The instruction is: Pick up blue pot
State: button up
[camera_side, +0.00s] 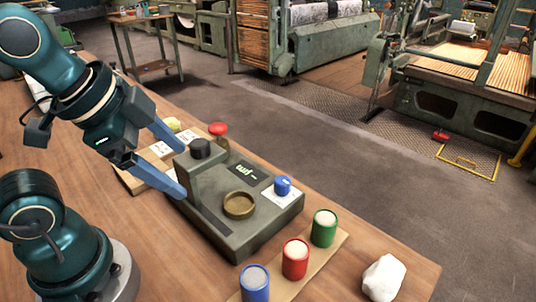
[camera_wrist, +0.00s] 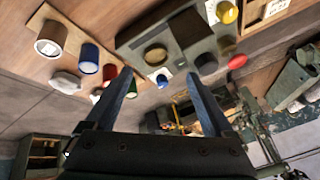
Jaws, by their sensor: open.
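In the wrist view my fingers (camera_wrist: 158,76) are spread wide.
A grey device (camera_side: 240,235) with a black knob, a brass dish (camera_side: 239,205) and a small blue knob (camera_side: 283,186) stands between my gripper and the pots. A red button (camera_side: 218,129) is behind it. A white lump (camera_side: 384,278) lies near the table's right corner.

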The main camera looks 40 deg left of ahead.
jog(key=w+d+m+g, duration=0.1)
jog(key=w+d+m, duration=0.2)
jog(key=m, duration=0.7)
jog(key=m+g, duration=0.3)
jog(key=m, duration=0.9)
send_over(254, 276)
jog(key=w+a, duration=0.3)
jog(key=a, duration=0.1)
notch_tip(254, 276, down, 4)
jog(key=s+d+f, duration=0.1)
jog(key=s+d+f+m+g, duration=0.1)
jog(key=f, duration=0.1)
jog(key=d+f+m, duration=0.1)
jog(key=d+f, duration=0.1)
jog(key=shift+s+g, duration=0.4)
jog(key=shift+s+f, duration=0.1)
jog(key=shift+f, duration=2.45)
grip_shut()
